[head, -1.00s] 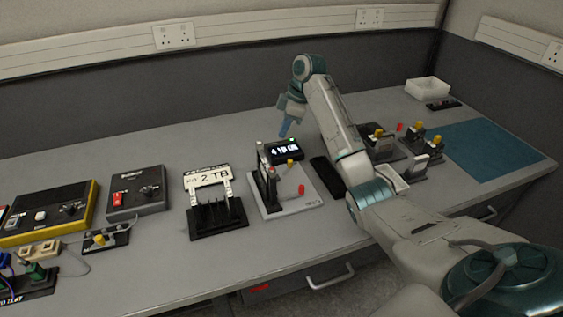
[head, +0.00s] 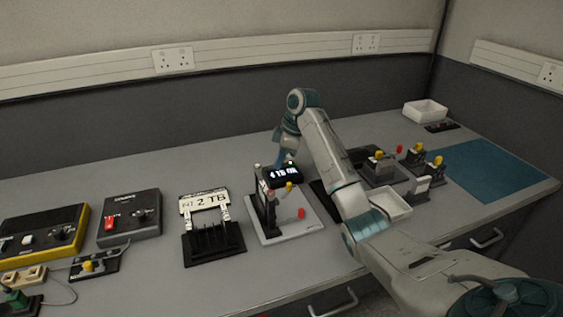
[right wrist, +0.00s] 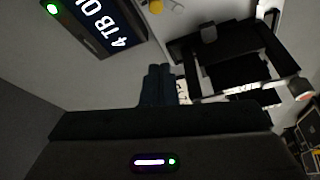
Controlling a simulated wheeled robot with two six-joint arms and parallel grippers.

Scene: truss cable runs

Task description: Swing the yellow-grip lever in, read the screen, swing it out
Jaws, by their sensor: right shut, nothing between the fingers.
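A pale-based fixture (head: 284,229) stands mid-table with a black upright frame on it. A yellow grip (head: 289,187) and a red grip (head: 301,213) show on its right side. Behind them a small black screen (head: 283,174) reads "4 TB OK". The screen also shows in the right wrist view (right wrist: 112,27), cut off at the edge, with a green light beside it. My right gripper (head: 277,161) is shut and empty, just behind and left of the screen; its dark fingers (right wrist: 158,87) show in the right wrist view. My left gripper is out of view.
A rack with a "2 TB" plate (head: 204,201) stands to the left, then switch boxes (head: 130,217). Right of my arm are fixtures with yellow knobs (head: 418,174), a white tray (head: 391,205) and a blue mat (head: 485,171). The back table strip is mostly clear.

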